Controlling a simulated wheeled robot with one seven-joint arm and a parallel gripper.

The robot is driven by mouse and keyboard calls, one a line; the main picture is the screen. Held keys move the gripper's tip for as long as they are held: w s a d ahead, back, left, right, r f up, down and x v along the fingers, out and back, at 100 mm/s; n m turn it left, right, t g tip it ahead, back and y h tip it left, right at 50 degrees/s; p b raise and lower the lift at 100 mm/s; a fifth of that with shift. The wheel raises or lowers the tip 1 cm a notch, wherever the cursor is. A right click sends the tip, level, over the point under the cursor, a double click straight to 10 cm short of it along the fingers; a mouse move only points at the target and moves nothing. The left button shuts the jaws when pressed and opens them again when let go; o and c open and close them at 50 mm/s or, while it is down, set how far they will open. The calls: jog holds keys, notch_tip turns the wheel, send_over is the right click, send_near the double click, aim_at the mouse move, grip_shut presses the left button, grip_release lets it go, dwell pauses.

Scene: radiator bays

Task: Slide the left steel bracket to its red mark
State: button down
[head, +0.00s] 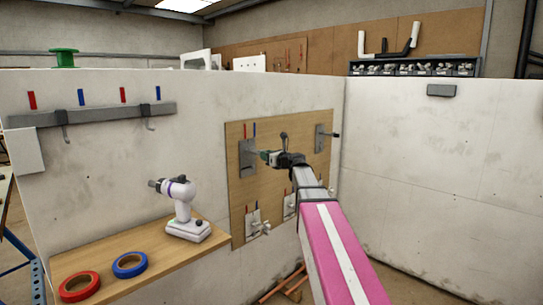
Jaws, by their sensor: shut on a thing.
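The left steel bracket (64,128) is a dark hook hanging from a grey wall rail (105,114) at the left. It sits between a red mark (32,100) on its left and a blue mark (81,97) on its right. A second, similar bracket (149,124) hangs further right, below another red mark (123,95) and blue mark (158,93). My gripper (263,156) is far right of both brackets, at a plywood board. It is shut on the handle of a grey plate (246,160) there; its fingers partly hide the handle.
The plywood board (275,180) also carries another handled plate (320,138) and small valves (259,224) below. A wooden shelf (150,258) juts out under the rail, with a drill (182,208), red tape (79,286) and blue tape (130,265). The right wall (435,170) is mostly bare.

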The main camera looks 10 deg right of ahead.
jog(key=shift+s+a, duration=0.35)
jog(key=shift+a, duration=0.1)
jog(key=c, duration=0.9)
grip_release()
jog(key=v, duration=1)
jog(key=shift+s+d, duration=0.25)
jog(key=shift+d, duration=0.05)
